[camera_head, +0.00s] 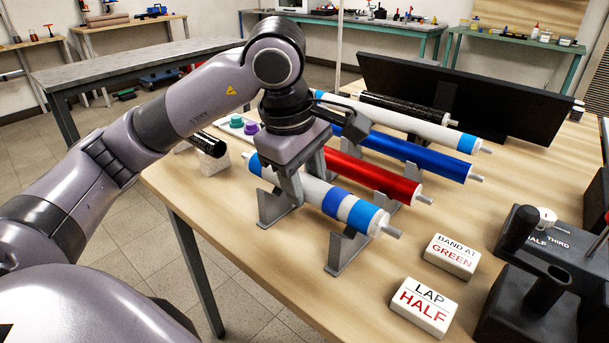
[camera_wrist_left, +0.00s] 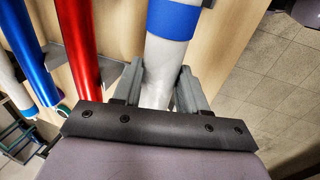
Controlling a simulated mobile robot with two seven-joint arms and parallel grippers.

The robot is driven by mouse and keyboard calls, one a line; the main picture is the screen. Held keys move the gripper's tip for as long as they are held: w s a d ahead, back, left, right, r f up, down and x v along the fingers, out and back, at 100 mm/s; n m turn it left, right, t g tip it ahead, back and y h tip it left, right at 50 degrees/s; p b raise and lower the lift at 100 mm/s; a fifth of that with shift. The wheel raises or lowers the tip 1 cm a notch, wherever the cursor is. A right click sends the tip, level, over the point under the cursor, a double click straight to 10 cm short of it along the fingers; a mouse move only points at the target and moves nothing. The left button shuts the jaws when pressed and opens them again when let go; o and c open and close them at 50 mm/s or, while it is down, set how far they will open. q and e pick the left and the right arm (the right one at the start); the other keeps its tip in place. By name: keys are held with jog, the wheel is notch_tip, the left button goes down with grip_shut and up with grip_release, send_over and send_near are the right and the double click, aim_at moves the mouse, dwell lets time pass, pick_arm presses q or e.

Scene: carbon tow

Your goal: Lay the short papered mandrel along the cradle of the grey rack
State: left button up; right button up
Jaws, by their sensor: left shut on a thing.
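The short papered mandrel (camera_head: 315,190) is a white roller with blue bands and a metal end pin. It lies lengthwise along the grey rack's front cradle, over its front-row V-shaped supports (camera_head: 345,252). Whether it rests on them or hangs just above cannot be told. My left gripper (camera_head: 294,190) comes down from above and is shut around the mandrel's white middle. In the left wrist view, the two fingers (camera_wrist_left: 158,92) sit on either side of the white paper, with a blue band beyond. My right gripper is not in view.
A red roller (camera_head: 372,176) lies right behind, then a blue roller (camera_head: 420,152), a long white one (camera_head: 400,122) and a black one. Signs reading "BAND AT GREEN" (camera_head: 451,256) and "LAP HALF" (camera_head: 424,307) stand front right. Dark stands (camera_head: 535,300) occupy the right edge.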

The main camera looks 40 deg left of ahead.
pick_arm(q)
jog(key=shift+f, duration=0.5)
jog(key=shift+f+b, duration=0.6)
jog(key=shift+b, duration=0.15)
jog(key=o, duration=1.3)
jog(key=shift+o, duration=0.2)
jog(key=p+v, duration=0.1)
jog(key=v, duration=0.6)
jog(key=shift+p, duration=0.4)
jog(key=shift+r, duration=0.1)
